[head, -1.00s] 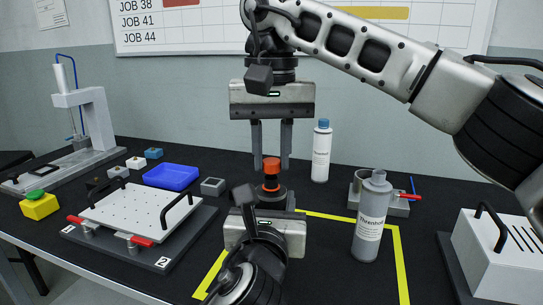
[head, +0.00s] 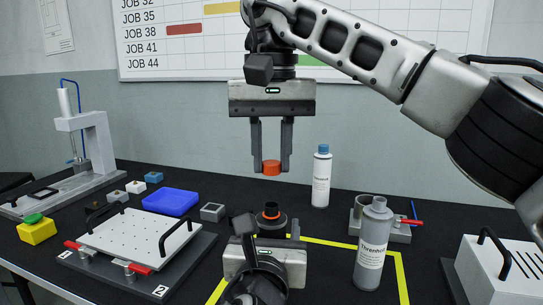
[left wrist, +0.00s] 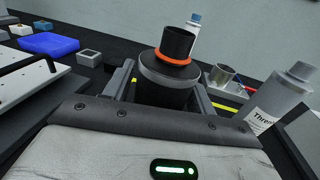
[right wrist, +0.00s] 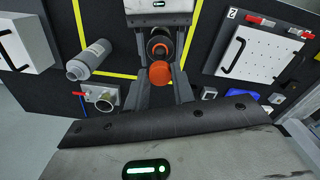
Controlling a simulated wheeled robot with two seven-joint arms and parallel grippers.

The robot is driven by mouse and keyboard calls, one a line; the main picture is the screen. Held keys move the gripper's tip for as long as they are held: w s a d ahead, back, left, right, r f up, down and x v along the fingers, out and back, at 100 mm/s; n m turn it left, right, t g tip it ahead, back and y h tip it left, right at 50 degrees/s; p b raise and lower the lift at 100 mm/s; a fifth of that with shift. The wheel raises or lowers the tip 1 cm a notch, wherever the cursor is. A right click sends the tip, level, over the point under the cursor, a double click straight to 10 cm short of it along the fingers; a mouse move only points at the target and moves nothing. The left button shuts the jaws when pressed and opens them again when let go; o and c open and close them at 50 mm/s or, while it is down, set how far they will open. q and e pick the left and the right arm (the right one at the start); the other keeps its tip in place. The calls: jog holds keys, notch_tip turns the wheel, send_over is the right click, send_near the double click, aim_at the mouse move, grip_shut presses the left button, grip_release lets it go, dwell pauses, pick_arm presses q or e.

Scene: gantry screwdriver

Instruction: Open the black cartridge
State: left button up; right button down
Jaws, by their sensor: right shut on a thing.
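The black cartridge (head: 270,222) stands upright on the dark table, its black neck and orange ring bare on top. It also shows in the left wrist view (left wrist: 170,72). My left gripper (head: 268,238) has its fingers closed around the cartridge's wide body; the contact is partly hidden. The orange cap (head: 272,168) is off the cartridge, in the air above it. My right gripper (head: 271,166), pointing down, is shut on the cap. In the right wrist view the cap (right wrist: 161,75) sits between the fingertips, with the cartridge (right wrist: 158,42) beyond it.
A white bottle with a blue cap (head: 321,178) stands behind to the right. A grey bottle (head: 373,250) stands at the right, in front of a metal cup fixture (head: 396,232). A white perforated plate (head: 140,236) and a blue tray (head: 171,202) lie at the left.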

pick_arm(q)
jog(key=shift+o, duration=0.7)
jog(key=shift+s, duration=0.1)
